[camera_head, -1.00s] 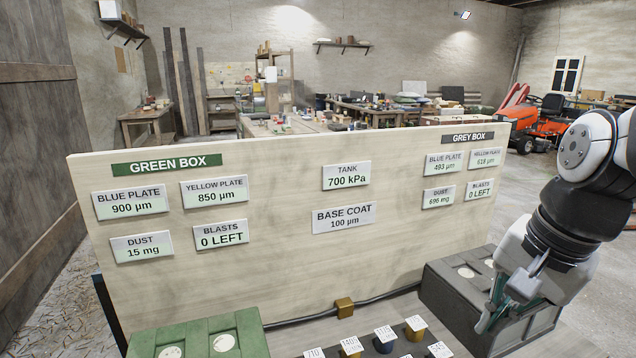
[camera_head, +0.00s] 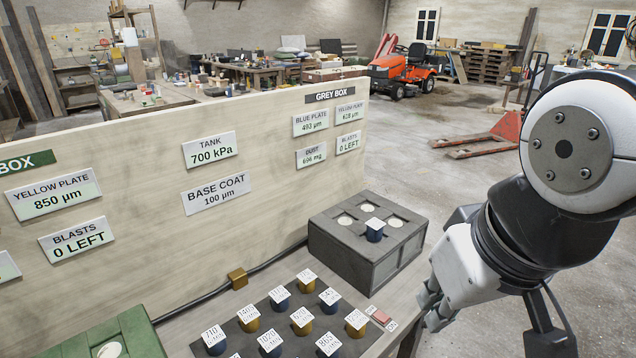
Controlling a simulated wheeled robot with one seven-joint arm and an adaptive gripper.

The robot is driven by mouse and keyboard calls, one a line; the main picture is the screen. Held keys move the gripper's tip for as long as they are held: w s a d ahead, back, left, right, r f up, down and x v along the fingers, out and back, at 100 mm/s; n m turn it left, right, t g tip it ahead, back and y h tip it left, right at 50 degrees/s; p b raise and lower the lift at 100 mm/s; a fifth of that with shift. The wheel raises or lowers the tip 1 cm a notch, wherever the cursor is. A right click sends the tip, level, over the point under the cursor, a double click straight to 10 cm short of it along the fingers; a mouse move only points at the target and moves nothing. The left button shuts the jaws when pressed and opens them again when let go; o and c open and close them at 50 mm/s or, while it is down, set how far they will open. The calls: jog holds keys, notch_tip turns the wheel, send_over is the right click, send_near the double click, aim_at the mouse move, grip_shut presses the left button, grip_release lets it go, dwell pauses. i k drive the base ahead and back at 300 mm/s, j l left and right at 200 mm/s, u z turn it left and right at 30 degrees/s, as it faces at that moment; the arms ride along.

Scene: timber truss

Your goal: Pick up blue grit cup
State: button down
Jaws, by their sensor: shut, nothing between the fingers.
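Several blue grit cups with white labelled tops are in view. One blue cup (camera_head: 375,232) sits upright on the grey box (camera_head: 345,262), among its round pale spots. Others stand in rows on a dark mat with yellow cups, such as the blue cup near the left end (camera_head: 215,345), one in the back row (camera_head: 280,303) and one at the right (camera_head: 329,302). My gripper (camera_head: 433,308) is at the right, pointing down, shut and empty. In the picture it lies right of the mat and below the grey box, apart from the cups.
A pale board (camera_head: 270,185) with reading plates stands behind the bench. A green box (camera_head: 108,342) is at lower left. A cable with a yellow block (camera_head: 237,278) runs along the board's foot. Open floor lies to the right.

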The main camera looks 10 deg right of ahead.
aim_at(375, 227)
jog(key=z, duration=0.3)
jog(key=i+z, duration=0.35)
jog(key=i, duration=0.15)
jog(key=i+z, duration=0.3)
jog(key=i, duration=0.2)
